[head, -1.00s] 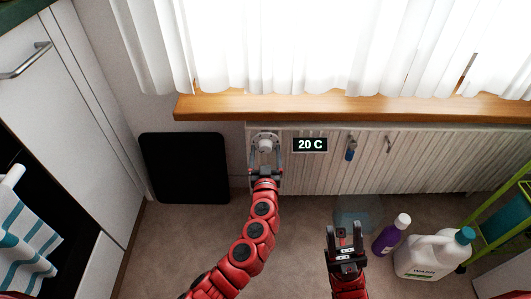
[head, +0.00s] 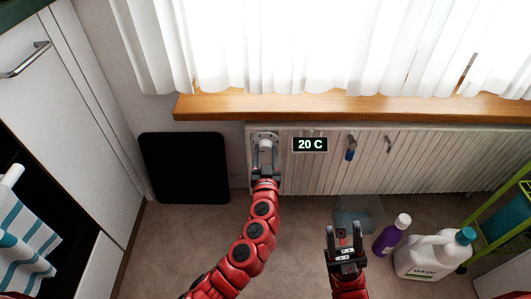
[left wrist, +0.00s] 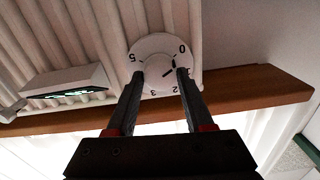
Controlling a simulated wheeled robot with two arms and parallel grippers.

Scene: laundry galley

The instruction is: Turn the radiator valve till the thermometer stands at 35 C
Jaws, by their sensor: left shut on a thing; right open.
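The white radiator valve (head: 265,142) sits at the left end of the ribbed radiator. In the left wrist view its round dial (left wrist: 150,46) carries printed numbers, with 5 at the left and 0 at the right; others are partly hidden. My left gripper (head: 265,154) is shut on the valve knob (left wrist: 158,73), one finger on each side. The thermometer (head: 310,145), a black display right of the valve, reads 20 C. It shows tilted in the left wrist view (left wrist: 62,92). My right gripper (head: 342,232) is open and empty, low over the floor.
A wooden sill (head: 350,105) runs above the radiator (head: 430,160). A black panel (head: 184,168) stands left of the valve. A purple bottle (head: 387,238), a white wash jug (head: 422,255) and a clear bluish container (head: 350,213) stand at the right. Small hooks hang on the radiator.

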